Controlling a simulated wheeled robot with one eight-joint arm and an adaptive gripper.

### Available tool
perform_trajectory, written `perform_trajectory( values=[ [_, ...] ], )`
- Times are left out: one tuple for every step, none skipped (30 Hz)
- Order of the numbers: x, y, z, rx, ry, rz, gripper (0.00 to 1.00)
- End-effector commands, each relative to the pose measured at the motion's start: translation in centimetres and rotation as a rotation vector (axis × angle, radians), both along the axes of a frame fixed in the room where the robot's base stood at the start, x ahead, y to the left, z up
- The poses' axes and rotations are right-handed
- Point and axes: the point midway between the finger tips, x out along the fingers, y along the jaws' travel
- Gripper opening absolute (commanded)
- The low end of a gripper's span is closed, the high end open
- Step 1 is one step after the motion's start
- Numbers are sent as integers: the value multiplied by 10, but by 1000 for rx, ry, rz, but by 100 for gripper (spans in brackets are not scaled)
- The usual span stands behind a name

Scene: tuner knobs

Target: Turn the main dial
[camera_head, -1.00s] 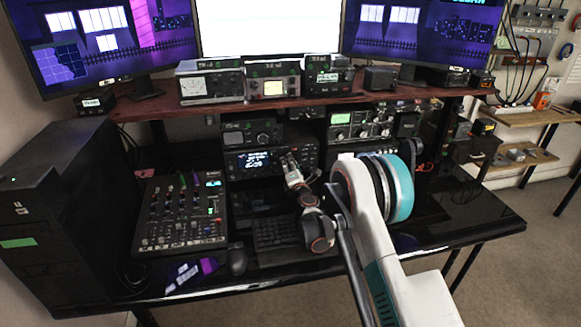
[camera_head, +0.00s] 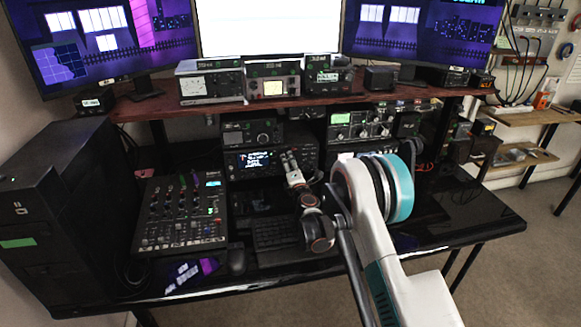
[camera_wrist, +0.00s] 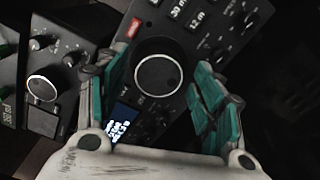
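The main dial (camera_wrist: 158,75) is a large round black knob with a bright ring, on the front of a black radio. In the wrist view it sits between the fingers of my gripper (camera_wrist: 160,77). My gripper is open, with a teal-padded finger on each side of the dial and visible gaps between them. In the head view, my gripper (camera_head: 289,158) is at the right part of the front of the radio (camera_head: 252,161) with the lit screen. It hides the dial there. The radio's screen (camera_wrist: 122,125) shows partly below the dial in the wrist view.
A smaller radio (camera_head: 250,132) sits on top, and another unit with a green display (camera_head: 341,119) stands to its right. A mixer (camera_head: 183,212) is at left. A shelf (camera_head: 150,108) overhangs behind.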

Motion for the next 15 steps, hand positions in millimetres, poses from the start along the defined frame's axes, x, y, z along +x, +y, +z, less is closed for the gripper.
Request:
perform_trajectory(
  values=[
    [0,0,0,0,0,0,64],
    [0,0,0,0,0,0,64],
    [0,0,0,0,0,1,64],
    [0,0,0,0,0,1,64],
    [0,0,0,0,0,1,64],
    [0,1,0,0,0,1,64],
    [0,1,0,0,0,1,64],
    [0,1,0,0,0,1,64],
    [-1,0,0,0,0,1,64],
    [-2,0,0,0,0,1,64],
    [-4,0,0,0,0,1,64],
    [-7,-1,0,0,0,1,64],
    [-10,-2,0,0,0,1,64],
    [-14,-3,0,0,0,1,64],
    [-20,-5,0,0,0,1,64]
  ],
)
